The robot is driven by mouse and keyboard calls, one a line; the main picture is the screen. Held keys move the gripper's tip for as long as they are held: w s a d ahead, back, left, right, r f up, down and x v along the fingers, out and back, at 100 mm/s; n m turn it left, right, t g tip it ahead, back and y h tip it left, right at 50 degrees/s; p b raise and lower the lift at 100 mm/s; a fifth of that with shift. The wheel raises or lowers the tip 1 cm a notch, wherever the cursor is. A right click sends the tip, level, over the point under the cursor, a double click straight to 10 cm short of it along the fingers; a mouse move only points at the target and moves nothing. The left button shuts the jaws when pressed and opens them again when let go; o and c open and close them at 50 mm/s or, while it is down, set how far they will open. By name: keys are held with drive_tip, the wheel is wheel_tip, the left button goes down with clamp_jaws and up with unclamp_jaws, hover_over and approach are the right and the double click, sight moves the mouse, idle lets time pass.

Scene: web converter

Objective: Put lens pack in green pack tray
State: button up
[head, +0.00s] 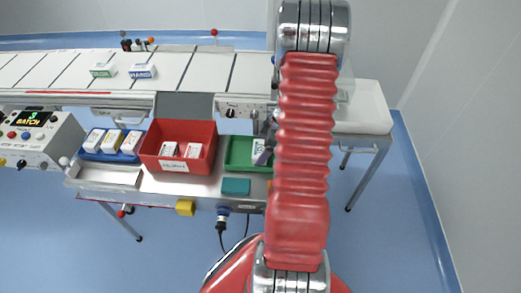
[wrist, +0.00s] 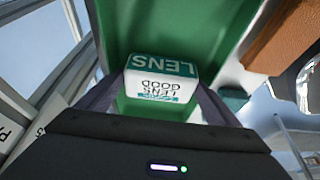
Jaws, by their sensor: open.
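The lens pack (wrist: 160,84), a white box with a green band reading LENS, is in the green pack tray (wrist: 185,30) in the wrist view. My gripper (wrist: 156,101) is open, with one dark finger on each side of the pack. I cannot tell whether the fingers touch it. In the head view the pack (head: 257,147) shows as a white patch at the right of the green tray (head: 236,153), partly hidden by my gripper and arm. The pack's underside is hidden.
A red bin (head: 148,150) with white packs stands left of the green tray, and a blue tray (head: 108,156) with several packs is further left. Two boxes lie on the conveyor (head: 190,70) behind. A teal block (head: 236,186) sits in front of the green tray.

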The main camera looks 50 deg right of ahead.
drive_tip(key=v, duration=1.2)
idle(0.6)
drive_tip(key=w+a+r+m+h, duration=0.2)
drive_tip(key=w+a+r+m, duration=0.15)
drive_tip(key=a+r, duration=1.25)
drive_tip(key=s+a+r+m, duration=0.1)
drive_tip(key=s+a+r, duration=0.1)
drive_tip(key=a, duration=0.4)
drive_tip(key=s+a+r+m+t, duration=0.1)
drive_tip(key=s+a+r+m, duration=0.1)
drive_tip(key=s+a, duration=0.2)
drive_tip(key=s+a+r+m+t, duration=0.1)
drive_tip(key=s+a+r, duration=0.2)
drive_tip(key=a, duration=0.7)
drive_tip(key=shift+s+a+h, duration=0.2)
drive_tip(key=shift+s+h, duration=0.2)
drive_tip(key=shift+s, duration=0.1)
drive_tip(key=shift+c, duration=0.5)
